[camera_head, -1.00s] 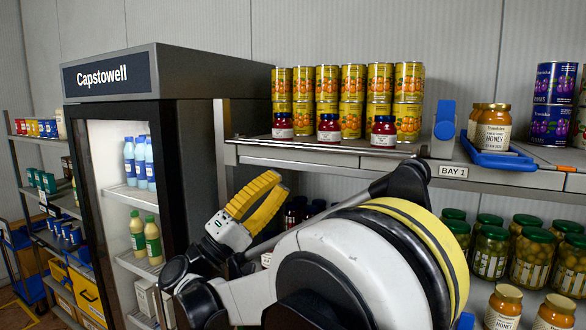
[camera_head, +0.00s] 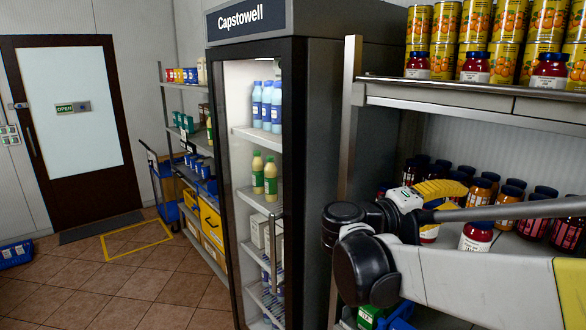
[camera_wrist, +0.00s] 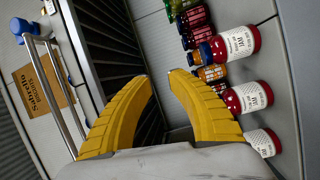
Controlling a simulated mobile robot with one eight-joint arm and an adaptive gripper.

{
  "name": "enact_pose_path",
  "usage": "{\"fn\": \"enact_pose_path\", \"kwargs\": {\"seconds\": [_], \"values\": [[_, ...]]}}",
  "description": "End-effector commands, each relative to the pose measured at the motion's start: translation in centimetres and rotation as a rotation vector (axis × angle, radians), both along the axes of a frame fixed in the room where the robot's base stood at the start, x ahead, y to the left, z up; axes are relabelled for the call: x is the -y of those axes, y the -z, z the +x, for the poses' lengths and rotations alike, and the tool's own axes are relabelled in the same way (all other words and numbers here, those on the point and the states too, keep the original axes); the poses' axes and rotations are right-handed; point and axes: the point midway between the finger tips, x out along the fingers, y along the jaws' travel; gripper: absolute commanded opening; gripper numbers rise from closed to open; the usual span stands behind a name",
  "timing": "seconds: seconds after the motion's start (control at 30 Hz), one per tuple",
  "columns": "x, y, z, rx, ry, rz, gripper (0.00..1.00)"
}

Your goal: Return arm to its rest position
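The gripper is open and empty.
The fridge (camera_head: 290,12) stands left of my gripper. A shelf board (camera_head: 470,95) with cans and jars runs above it, and a lower shelf holds dark and red jars (camera_head: 478,236). Tiled floor (camera_head: 110,290) lies open at left, towards a door (camera_head: 75,130).

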Motion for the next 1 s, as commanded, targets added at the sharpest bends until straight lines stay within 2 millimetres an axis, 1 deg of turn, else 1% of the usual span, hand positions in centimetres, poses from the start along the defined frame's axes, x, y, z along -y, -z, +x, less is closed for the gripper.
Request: {"fn": "enact_pose_path", "kwargs": {"seconds": [0.03, 0.07, 0.1, 0.17, 0.2, 0.27, 0.3, 0.37, 0.4, 0.43, 0.5, 0.53, 0.6, 0.7, 0.8, 1.0], "values": [[1.2, 5.1, -1.9, -0.039, -0.022, 0.125, 0.21], [1.5, 7.5, -2.9, -0.06, -0.039, 0.203, 0.21], [1.7, 10.6, -4.2, -0.082, -0.063, 0.309, 0.21], [1.3, 15.3, -6.3, -0.104, -0.101, 0.466, 0.21], [0.6, 18.3, -7.7, -0.111, -0.126, 0.571, 0.21], [-0.9, 22.8, -9.8, -0.11, -0.167, 0.73, 0.21], [-2.2, 25.5, -11.1, -0.103, -0.194, 0.835, 0.21], [-4.5, 29.3, -13.0, -0.078, -0.233, 0.99, 0.21], [-6.1, 31.4, -14.1, -0.057, -0.259, 1.085, 0.21], [-7.2, 32.7, -14.8, -0.038, -0.276, 1.15, 0.21], [-9.6, 35.1, -16.1, 0.006, -0.31, 1.282, 0.21], [-10.5, 35.8, -16.5, 0.025, -0.322, 1.33, 0.21], [-12.2, 37.0, -17.2, 0.064, -0.344, 1.417, 0.21], [-13.6, 37.7, -17.7, 0.101, -0.361, 1.491, 0.21], [-14.0, 37.7, -17.8, 0.114, -0.367, 1.516, 0.21], [-14.1, 37.6, -17.8, 0.114, -0.367, 1.518, 0.21]]}}
